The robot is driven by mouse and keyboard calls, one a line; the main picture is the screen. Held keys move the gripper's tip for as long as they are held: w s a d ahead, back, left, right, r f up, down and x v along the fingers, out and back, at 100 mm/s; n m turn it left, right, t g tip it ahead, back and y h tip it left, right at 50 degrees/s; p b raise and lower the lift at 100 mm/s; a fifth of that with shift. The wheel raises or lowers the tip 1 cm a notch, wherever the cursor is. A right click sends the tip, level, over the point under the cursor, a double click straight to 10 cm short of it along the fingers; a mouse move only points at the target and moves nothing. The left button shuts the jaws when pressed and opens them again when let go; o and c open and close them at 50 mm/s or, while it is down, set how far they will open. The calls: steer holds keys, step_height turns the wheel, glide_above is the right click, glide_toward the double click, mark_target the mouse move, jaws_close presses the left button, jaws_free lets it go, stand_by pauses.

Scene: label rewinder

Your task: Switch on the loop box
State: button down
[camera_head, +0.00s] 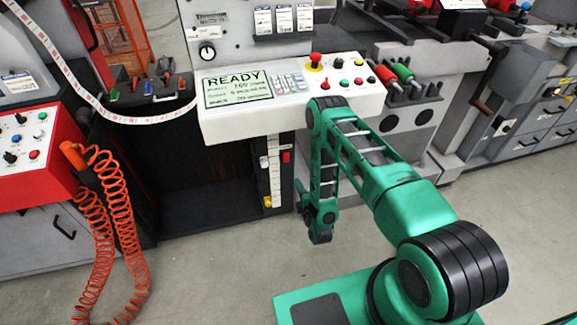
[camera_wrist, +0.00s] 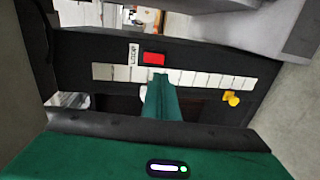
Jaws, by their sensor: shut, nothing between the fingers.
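The loop box is a dark panel under the console. In the wrist view, a red switch (camera_wrist: 153,58) sits on the dark panel (camera_wrist: 110,45) next to a small white label (camera_wrist: 133,54) that seems to read LOOP. The red switch also shows in the head view (camera_head: 286,157), left of my arm. My gripper (camera_wrist: 160,78) is shut and empty, its green fingers pointing at the panel. Its tip appears just below the switch in the wrist picture; I cannot tell whether it touches. Which way the switch is set cannot be told.
A white scale strip (camera_wrist: 210,79) and a yellow knob (camera_wrist: 232,98) lie beside the switch. The console (camera_head: 290,95) with a READY display juts out above. An orange coiled hose (camera_head: 123,215) hangs at left. The floor (camera_head: 215,265) in front is clear.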

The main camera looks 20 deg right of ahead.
mark_target(287, 160)
steer(key=shift+w, duration=0.1)
steer(key=w, duration=0.4)
steer(key=w+f, duration=0.1)
steer(key=w, duration=0.4)
steer(key=w+f, duration=0.1)
steer(key=w, duration=0.3)
steer(key=shift+w+f, duration=0.1)
steer(key=shift+w, duration=0.25)
steer(key=shift+a, duration=0.2)
steer(key=shift+w+d, duration=0.15)
steer(key=shift+d, duration=0.1)
